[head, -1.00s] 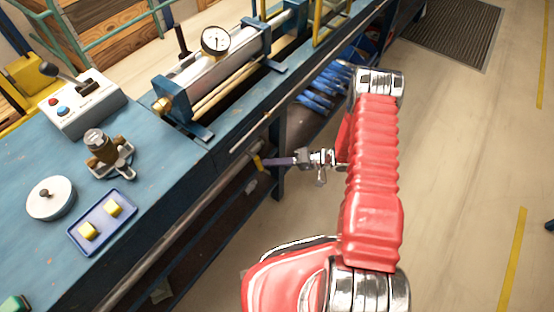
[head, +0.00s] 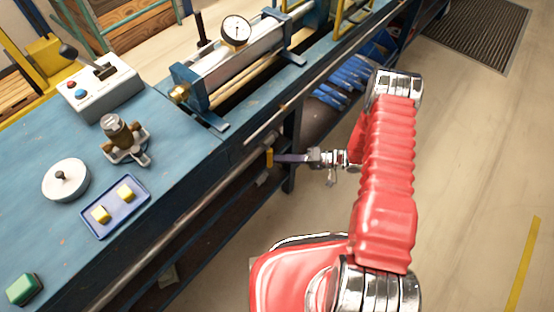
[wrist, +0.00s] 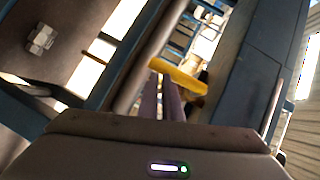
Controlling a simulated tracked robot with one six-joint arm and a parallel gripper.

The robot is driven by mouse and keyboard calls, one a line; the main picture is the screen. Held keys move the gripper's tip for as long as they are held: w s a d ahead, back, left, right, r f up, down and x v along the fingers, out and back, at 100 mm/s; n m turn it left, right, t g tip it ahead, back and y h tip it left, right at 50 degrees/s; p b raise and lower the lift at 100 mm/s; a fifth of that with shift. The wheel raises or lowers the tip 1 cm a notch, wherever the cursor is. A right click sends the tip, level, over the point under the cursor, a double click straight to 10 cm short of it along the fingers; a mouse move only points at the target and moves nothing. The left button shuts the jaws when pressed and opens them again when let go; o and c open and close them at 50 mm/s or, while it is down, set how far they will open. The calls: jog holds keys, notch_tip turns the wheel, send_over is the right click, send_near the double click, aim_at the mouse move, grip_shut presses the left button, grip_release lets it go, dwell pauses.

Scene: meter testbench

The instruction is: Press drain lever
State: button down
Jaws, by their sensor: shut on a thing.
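A yellow bar (head: 270,157) is at the tips of my gripper (head: 280,158), beside the front edge of the blue bench, low near a bench leg. In the wrist view the yellow bar (wrist: 178,74) lies crosswise at the ends of my gripper's dark fingers (wrist: 163,92). My gripper is shut on the bar. I cannot tell whether the bar is fixed to the bench or is the drain lever. A black-knobbed lever (head: 84,58) stands on a white control box (head: 100,92) on the bench top, well apart from my gripper.
The blue bench (head: 65,250) carries a blue tray (head: 133,210) with yellow blocks, a round white weight (head: 65,182), a brass valve fitting (head: 122,135), a green block (head: 24,288) and a cylinder with a gauge (head: 236,31). A pipe rail runs along its front.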

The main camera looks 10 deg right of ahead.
jog(key=shift+w+a, duration=0.1)
jog(key=d, duration=1.3)
jog(key=shift+s+d, duration=0.2)
